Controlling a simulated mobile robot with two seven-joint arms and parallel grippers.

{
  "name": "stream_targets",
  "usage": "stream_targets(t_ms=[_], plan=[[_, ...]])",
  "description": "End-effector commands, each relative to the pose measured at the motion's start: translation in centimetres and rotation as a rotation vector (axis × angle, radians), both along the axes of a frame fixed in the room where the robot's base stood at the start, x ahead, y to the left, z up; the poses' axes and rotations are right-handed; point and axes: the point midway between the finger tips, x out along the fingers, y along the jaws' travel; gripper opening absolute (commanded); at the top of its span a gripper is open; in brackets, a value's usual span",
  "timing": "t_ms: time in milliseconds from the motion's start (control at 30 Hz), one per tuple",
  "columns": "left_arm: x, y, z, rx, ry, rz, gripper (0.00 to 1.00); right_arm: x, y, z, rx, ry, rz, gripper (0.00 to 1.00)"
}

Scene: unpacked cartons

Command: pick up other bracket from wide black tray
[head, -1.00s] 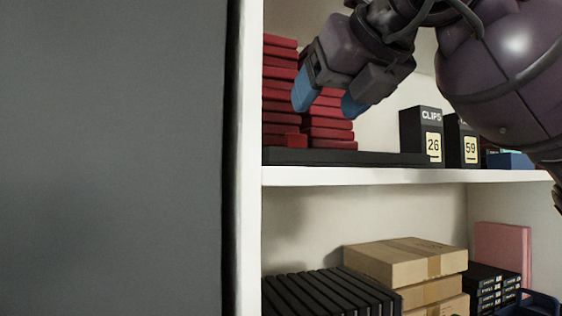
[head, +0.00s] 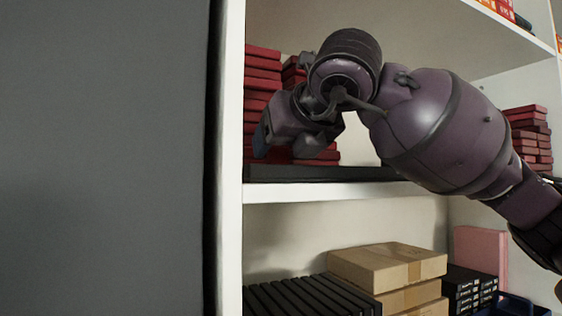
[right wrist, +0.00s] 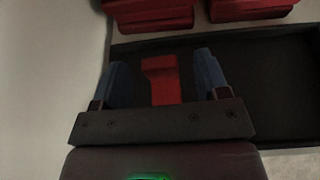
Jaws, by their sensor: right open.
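The wide black tray (head: 320,173) lies on the upper white shelf; its dark floor also shows in the right wrist view (right wrist: 265,85). A red bracket (right wrist: 160,70) lies in the tray's left part in the right wrist view. My right gripper (right wrist: 163,82) is open, with one blue finger on each side of the bracket, and gaps show between fingers and bracket. In the head view my right gripper (head: 284,148) is over the tray's left end, and its own arm hides the bracket there. My left gripper is not in view.
Stacks of red boxes (head: 263,85) stand behind the tray. A white side panel (head: 230,160) is close to the gripper's left. On the lower shelf are black slabs (head: 305,295), brown cartons (head: 390,265) and a pink board (head: 480,252).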

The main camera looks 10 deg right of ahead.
Motion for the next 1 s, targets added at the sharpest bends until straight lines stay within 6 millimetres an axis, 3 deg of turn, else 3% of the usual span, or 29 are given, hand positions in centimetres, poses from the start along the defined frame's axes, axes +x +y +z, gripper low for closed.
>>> stream_targets(t_ms=[333, 700, 1000], plan=[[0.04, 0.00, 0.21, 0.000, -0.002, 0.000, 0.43, 0.77, 0.16, -0.39, 0.000, 0.000, 0.000, 0.68], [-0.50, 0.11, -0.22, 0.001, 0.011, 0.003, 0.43, 0.75, 0.15, -0.37, 0.000, 0.000, 0.000, 0.15], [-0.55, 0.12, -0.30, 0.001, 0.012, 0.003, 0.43, 0.76, 0.16, 0.18, 0.001, -0.001, 0.000, 0.15]])
